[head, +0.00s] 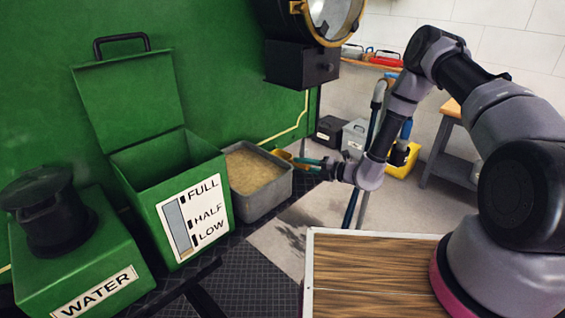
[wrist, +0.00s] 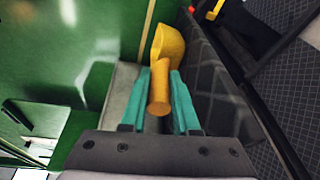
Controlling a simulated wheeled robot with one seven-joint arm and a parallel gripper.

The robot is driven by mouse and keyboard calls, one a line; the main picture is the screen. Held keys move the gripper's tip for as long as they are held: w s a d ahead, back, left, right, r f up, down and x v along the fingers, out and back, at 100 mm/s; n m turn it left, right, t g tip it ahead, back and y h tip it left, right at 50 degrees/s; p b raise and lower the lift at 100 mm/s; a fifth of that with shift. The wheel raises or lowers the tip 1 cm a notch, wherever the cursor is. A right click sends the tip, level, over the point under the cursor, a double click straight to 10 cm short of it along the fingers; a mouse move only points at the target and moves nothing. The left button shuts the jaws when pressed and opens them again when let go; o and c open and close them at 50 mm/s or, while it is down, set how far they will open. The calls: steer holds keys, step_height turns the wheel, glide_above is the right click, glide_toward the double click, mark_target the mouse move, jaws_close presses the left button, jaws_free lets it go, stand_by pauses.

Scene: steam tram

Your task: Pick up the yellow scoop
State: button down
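The yellow scoop (wrist: 168,45) shows in the wrist view with its bowl beyond my fingertips and its orange-yellow handle between them. My gripper (wrist: 159,85) has teal fingers close against both sides of the handle, with no clear gap, so it looks shut on the scoop. In the head view the scoop (head: 283,155) is small, at the far right rim of the grey bin of sand (head: 265,197). My gripper (head: 308,162) reaches it from the right. Whether the scoop touches the bin is too small to tell.
A green open box with a level label (head: 193,215) stands left of the bin, and a green water tank (head: 85,265) is farther left. A black lamp housing (head: 302,65) hangs above. A wooden-topped surface (head: 370,275) is in front. A yellow container (head: 403,162) stands behind my arm.

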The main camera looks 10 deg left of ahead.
steer(key=shift+r, duration=0.1)
step_height(320, 180, up, 10)
steer(key=shift+f, duration=0.1)
stand_by(0.6)
stand_by(0.3)
